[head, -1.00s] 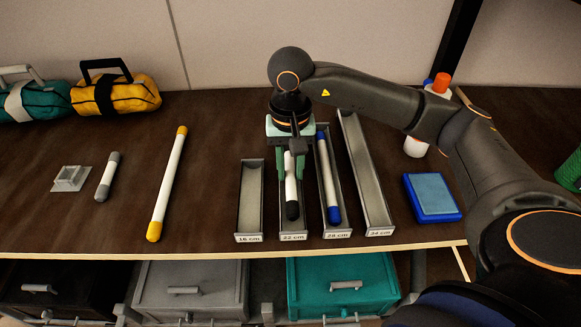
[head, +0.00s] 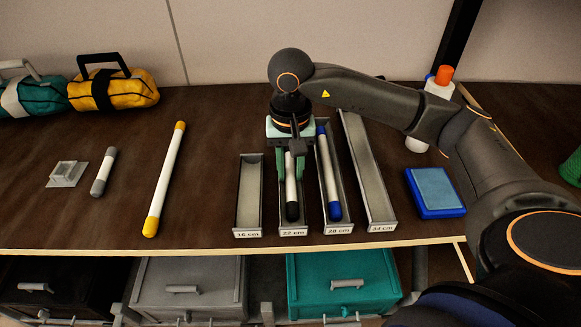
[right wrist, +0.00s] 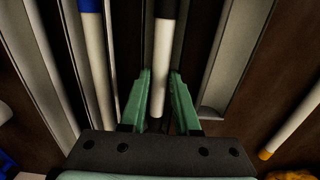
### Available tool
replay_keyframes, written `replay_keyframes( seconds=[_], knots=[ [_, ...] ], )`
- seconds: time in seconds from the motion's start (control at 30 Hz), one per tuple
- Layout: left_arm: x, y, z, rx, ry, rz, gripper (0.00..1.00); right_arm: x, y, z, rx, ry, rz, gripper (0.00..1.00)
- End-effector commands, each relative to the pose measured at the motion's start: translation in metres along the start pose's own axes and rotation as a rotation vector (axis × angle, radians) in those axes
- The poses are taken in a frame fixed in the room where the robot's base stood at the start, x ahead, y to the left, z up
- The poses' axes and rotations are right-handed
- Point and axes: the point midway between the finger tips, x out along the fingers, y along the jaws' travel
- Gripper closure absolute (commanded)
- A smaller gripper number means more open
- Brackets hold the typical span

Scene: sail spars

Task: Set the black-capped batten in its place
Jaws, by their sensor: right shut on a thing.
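The black-capped batten (head: 291,190) is white with a black end cap toward the table's front edge. My right gripper (head: 291,178) is shut on it, with its green fingers on either side. The batten lies lengthwise along the grey tray marked 22 cm (head: 293,231), within its outline in the head view. I cannot tell whether it touches the tray floor. In the right wrist view the batten (right wrist: 162,70) runs between the fingers (right wrist: 160,85), its black part pointing away. Its far end is hidden behind the gripper in the head view. My left gripper is not in view.
The 16 cm tray (head: 249,232) at left and 34 cm tray (head: 381,226) at right are empty. A blue-capped batten (head: 327,175) lies in the 28 cm tray. Yellow-capped (head: 166,180) and grey-capped (head: 104,173) battens lie left. A blue pad (head: 434,192) sits right.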

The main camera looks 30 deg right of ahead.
Motion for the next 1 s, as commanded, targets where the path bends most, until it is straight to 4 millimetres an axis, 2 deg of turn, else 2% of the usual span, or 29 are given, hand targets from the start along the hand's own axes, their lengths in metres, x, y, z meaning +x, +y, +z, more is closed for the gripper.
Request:
replay_keyframes(
  seconds=[0.03, 0.53, 0.8, 0.83, 1.0],
  knots=[
    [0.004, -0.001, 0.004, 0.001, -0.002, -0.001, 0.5, 0.002, 0.0, 0.0, 0.0, -0.001, 0.001, 1.0],
    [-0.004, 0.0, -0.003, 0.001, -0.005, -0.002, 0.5, -0.017, 0.0, 0.0, 0.0, 0.0, 0.0, 1.0],
    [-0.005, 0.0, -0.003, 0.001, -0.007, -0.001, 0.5, -0.018, 0.0, 0.0, 0.0, -0.001, 0.0, 1.0],
    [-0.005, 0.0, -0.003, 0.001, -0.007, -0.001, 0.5, -0.018, 0.0, 0.0, 0.0, -0.001, 0.0, 0.69],
    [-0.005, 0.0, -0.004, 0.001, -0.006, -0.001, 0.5, -0.019, 0.0, 0.0, 0.0, -0.001, 0.0, 0.5]
  ],
)
